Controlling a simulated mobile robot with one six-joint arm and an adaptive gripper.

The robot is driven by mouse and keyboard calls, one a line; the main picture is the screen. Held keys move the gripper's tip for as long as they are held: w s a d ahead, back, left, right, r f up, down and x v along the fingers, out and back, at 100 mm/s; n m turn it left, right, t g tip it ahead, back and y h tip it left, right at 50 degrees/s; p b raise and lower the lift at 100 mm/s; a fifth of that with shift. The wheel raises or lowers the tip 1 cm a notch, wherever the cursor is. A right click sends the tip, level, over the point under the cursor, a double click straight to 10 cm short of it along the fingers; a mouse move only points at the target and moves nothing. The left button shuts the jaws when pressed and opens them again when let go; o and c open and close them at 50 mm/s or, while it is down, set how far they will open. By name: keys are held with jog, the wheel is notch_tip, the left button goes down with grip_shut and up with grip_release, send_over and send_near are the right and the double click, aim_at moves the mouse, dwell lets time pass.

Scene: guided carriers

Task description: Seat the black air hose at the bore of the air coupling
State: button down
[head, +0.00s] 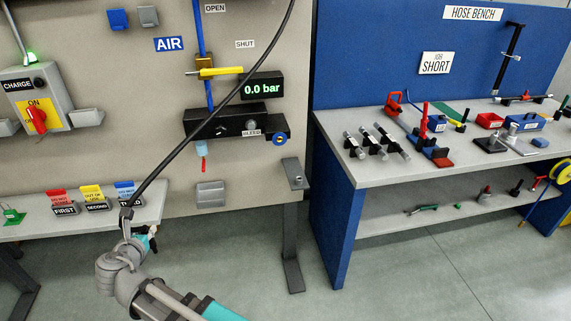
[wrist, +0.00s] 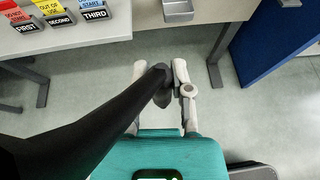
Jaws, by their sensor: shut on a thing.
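The black air hose (head: 215,112) hangs from the top of the head view and runs down left to my gripper (head: 126,222). My gripper is shut on the hose near its lower end. In the wrist view the hose (wrist: 85,118) comes in large from the left, and its dark end sits between the fingers (wrist: 160,85). The AIR panel carries a black block (head: 235,122) with a gauge reading 0.0 bar (head: 262,88). A light blue fitting with a red tip (head: 201,150) hangs below the block, apart from my gripper. I cannot make out the coupling's bore.
A yellow lever (head: 220,72) crosses the blue pipe. A grey shelf (head: 145,212) with FIRST, SECOND and THIRD tags is beside my gripper. A switch box (head: 35,95) is at left. The hose bench (head: 365,180) stands at right. The floor (head: 235,240) between is clear.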

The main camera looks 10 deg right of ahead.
jog(key=w+d+f+m+g+h+b, duration=0.2)
jog(key=w+d+m+h, duration=0.4)
jog(key=w+d+m, duration=1.05)
jog(key=w+d+r+m+g+h+b, duration=0.1)
jog(key=w+d+m+g+h, duration=0.1)
jog(key=d+m, duration=0.5)
jog(key=w+d+m+g+h, duration=0.3)
jog(key=d+m, duration=0.5)
jog(key=d, duration=1.1)
jog(key=shift+w+d+r+h+b, duration=0.15)
jog(key=shift+w+r+h+b, duration=0.35)
jog(key=shift+h, duration=0.7)
jog(key=shift+f, duration=0.1)
jog(key=shift+w, duration=0.15)
jog(key=shift+w, duration=2.4)
